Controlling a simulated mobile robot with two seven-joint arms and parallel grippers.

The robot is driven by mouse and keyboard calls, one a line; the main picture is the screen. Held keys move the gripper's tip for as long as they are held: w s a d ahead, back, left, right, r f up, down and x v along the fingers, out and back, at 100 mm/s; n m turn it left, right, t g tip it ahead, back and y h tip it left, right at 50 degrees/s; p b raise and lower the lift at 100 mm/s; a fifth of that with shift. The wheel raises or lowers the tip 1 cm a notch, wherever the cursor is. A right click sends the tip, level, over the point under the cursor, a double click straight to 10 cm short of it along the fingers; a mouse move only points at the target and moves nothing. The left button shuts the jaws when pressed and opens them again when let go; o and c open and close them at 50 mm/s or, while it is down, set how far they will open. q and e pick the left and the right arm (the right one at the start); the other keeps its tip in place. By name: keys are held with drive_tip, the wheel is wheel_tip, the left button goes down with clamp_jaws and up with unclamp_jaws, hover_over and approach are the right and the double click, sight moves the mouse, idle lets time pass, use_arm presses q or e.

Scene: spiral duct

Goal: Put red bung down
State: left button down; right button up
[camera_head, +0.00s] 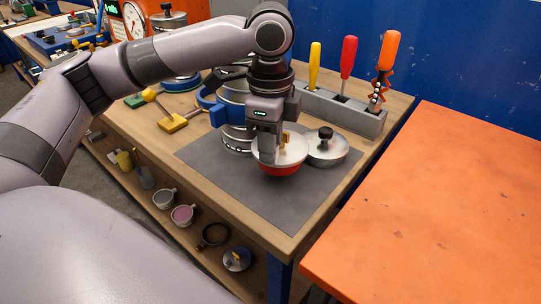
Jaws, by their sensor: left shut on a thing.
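The red bung (281,169) shows as a round piece with a pale metal top and a red lower rim. It is over the dark grey mat (262,203) on the wooden workbench. My left gripper (276,144) points down from above and is shut on the bung at its top, by a small yellow part. I cannot tell whether the bung touches the mat. The spiral duct (235,133), a ribbed metal cylinder, stands just behind and left of the bung, partly hidden by my gripper. My right gripper is not in view.
A metal lid with a black knob (326,147) sits close to the bung's right. A grey rack (350,117) with screwdrivers stands at the back. An orange surface (450,200) lies to the right. The mat's front part is clear. Cups (182,214) sit on the lower shelf.

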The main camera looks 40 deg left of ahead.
use_arm(q)
wheel_tip(320, 180, down, 3)
drive_tip(key=shift+r, duration=0.1)
drive_tip(key=c, duration=0.9)
unclamp_jaws()
drive_tip(key=shift+f, duration=0.2)
drive_tip(key=shift+r, duration=0.1)
wheel_tip(320, 180, up, 12)
drive_tip(key=shift+r+p, duration=0.1)
drive_tip(key=shift+p, duration=0.45)
